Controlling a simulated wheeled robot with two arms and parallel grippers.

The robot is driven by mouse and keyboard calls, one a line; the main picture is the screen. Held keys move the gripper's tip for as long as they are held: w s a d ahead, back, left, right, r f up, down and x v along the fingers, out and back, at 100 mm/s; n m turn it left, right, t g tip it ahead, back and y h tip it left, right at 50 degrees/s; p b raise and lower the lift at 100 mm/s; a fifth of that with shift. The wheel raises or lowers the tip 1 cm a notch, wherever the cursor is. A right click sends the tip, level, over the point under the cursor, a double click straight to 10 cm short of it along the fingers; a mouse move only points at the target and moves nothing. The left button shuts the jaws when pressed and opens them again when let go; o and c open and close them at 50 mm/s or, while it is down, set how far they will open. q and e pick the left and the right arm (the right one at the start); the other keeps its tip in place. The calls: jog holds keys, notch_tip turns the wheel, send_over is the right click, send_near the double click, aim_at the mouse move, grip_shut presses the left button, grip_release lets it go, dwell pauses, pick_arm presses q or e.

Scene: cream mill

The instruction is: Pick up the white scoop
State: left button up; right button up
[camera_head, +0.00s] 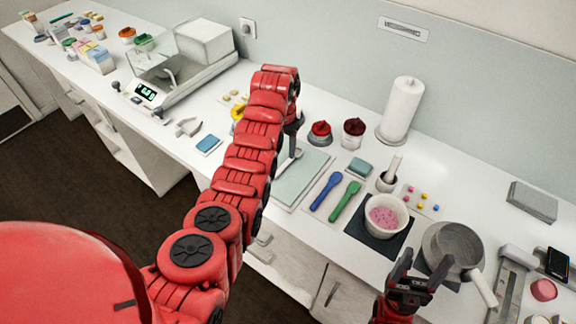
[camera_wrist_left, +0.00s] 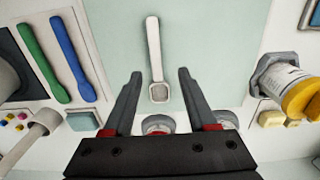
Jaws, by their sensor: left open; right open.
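The white scoop (camera_wrist_left: 154,60) lies on a pale green mat (camera_wrist_left: 200,45) in the left wrist view. Its handle points to the top of that picture and its bowl points down between my fingers. My left gripper (camera_wrist_left: 157,75) is open above it, with one finger on each side and a gap to the scoop. In the head view my left arm hides much of the mat (camera_head: 291,184), and only part of the scoop (camera_head: 288,161) shows beside the gripper. My right gripper (camera_head: 411,270) is open and empty at the lower right, in front of the grey pan.
Blue (camera_head: 326,190) and green (camera_head: 344,202) spatulas lie right of the mat. Further right are a white bowl of pink mix (camera_head: 386,214), a mortar (camera_head: 387,180) and a pan (camera_head: 452,248). Red-topped jars (camera_head: 320,132) stand behind. A balance (camera_head: 170,75) stands at left.

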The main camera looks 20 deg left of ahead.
aim_at(284, 165)
pick_arm(q)
jog(key=shift+s+f, duration=0.15)
jog(key=f+p, duration=0.1)
jog(key=p, duration=0.1)
jog(key=s+f+p, duration=0.1)
jog(key=shift+d+f+p, duration=0.2)
jog(key=shift+f+p, duration=0.15)
jog(key=shift+w+f, duration=0.1)
jog(key=shift+f, duration=1.15)
grip_shut()
